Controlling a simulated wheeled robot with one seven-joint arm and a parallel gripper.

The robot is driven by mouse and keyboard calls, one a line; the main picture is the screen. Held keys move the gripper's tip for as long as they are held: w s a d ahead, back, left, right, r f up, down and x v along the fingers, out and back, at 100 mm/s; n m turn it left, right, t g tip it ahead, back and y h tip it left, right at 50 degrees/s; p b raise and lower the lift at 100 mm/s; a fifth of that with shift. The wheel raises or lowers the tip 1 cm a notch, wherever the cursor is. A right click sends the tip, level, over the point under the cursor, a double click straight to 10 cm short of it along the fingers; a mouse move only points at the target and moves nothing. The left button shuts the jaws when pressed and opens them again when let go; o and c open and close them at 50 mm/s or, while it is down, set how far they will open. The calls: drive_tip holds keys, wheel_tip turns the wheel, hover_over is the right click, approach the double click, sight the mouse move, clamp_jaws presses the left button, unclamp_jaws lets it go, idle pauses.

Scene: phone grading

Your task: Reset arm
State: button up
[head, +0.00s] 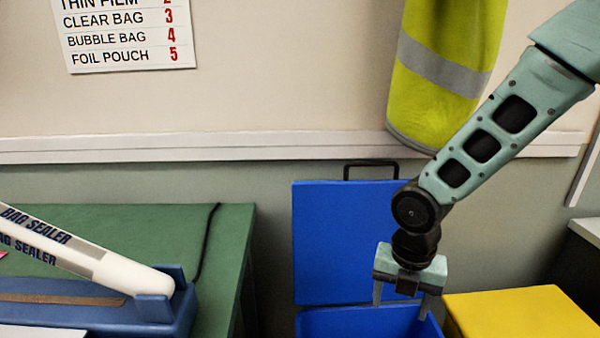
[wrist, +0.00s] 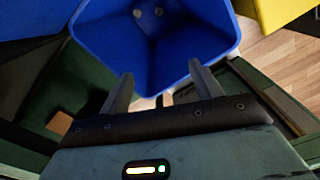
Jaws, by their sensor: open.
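My gripper (head: 402,299) hangs pointing down at the end of my green arm, over the open blue bin (head: 345,322). Its two fingers are apart with nothing between them. In the wrist view my gripper (wrist: 160,85) shows the same spread fingers, with the blue bin (wrist: 200,45) just beyond them. A few small pale round spots show on the bin's inside. The bin's blue lid (head: 340,240) stands upright behind it, with a black handle on top.
A yellow box or lid (head: 520,312) is right of the blue bin. A green table (head: 225,235) on the left bears a bag sealer (head: 150,305) with a raised white arm. A yellow vest (head: 440,80) and a printed sign (head: 125,35) hang on the wall.

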drive_tip(key=s+a+r+m, duration=0.3)
drive_tip(key=s+r+m, duration=0.2)
drive_tip(key=s+m, duration=0.55)
drive_tip(key=s+a+r+m, duration=0.3)
drive_tip(key=s+r+m, duration=0.35)
drive_tip(key=m, duration=0.65)
wheel_tip(320, 180, up, 10)
drive_tip(key=p, duration=1.2)
drive_tip(key=shift+s+d+y, duration=0.3)
drive_tip(key=shift+s, duration=0.05)
